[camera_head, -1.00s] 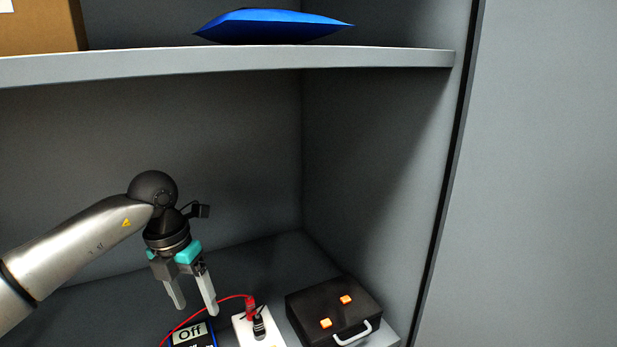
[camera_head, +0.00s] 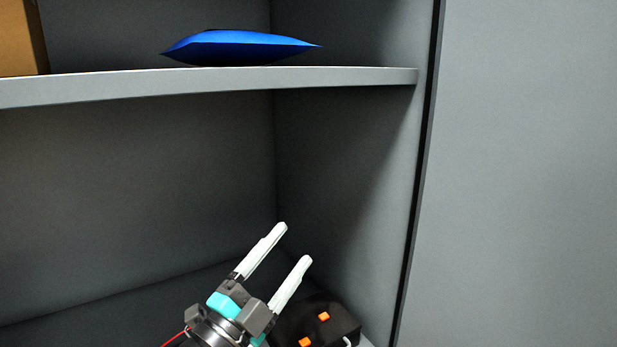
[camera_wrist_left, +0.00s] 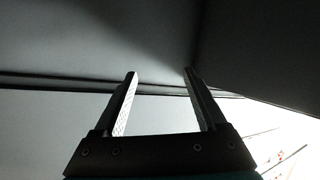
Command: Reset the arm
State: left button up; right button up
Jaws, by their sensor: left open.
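My left gripper (camera_head: 293,245) is at the bottom middle of the head view, inside the lower part of the grey cabinet. Its two pale fingers point up and to the right, apart and with nothing between them. The left wrist view also shows the open, empty fingers (camera_wrist_left: 160,85) against plain grey surfaces. My right gripper is in neither view.
A black case (camera_head: 325,325) with orange latches sits below and right of the left gripper, partly hidden by it. A shelf (camera_head: 220,85) above holds a blue pouch (camera_head: 240,46) and a cardboard box (camera_head: 20,40). A grey panel (camera_head: 520,180) stands at the right.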

pick_arm(q)
jog(key=s+a+f+n+g+y, duration=0.35)
jog(key=a+f+n+y, duration=0.4)
jog(key=f, duration=0.25)
jog(key=s+a+f+n+g+y, duration=0.35)
jog(key=a+f+n+y, duration=0.25)
jog(key=f+n, duration=0.3)
jog(key=s+f+n+g, duration=0.1)
jog(key=s+f+g, duration=0.35)
jog(key=s, duration=0.45)
jog(key=s+f+n+g, duration=0.1)
jog(key=s+f+g, duration=0.2)
jog(key=s+f, duration=0.5)
jog(key=s+f+g+b, duration=0.1)
jog(key=s+f, duration=0.1)
jog(key=f, duration=0.9)
jog(key=s+f+g+b, duration=0.1)
jog(key=s+f, duration=0.1)
jog(key=f, duration=0.9)
jog(key=s+a+f+b, duration=0.1)
jog(key=s+a+f, duration=0.1)
jog(key=s+f, duration=1.2)
jog(key=shift+s+f+m+g+h, duration=0.25)
jog(key=shift+s+m+g+h, duration=0.1)
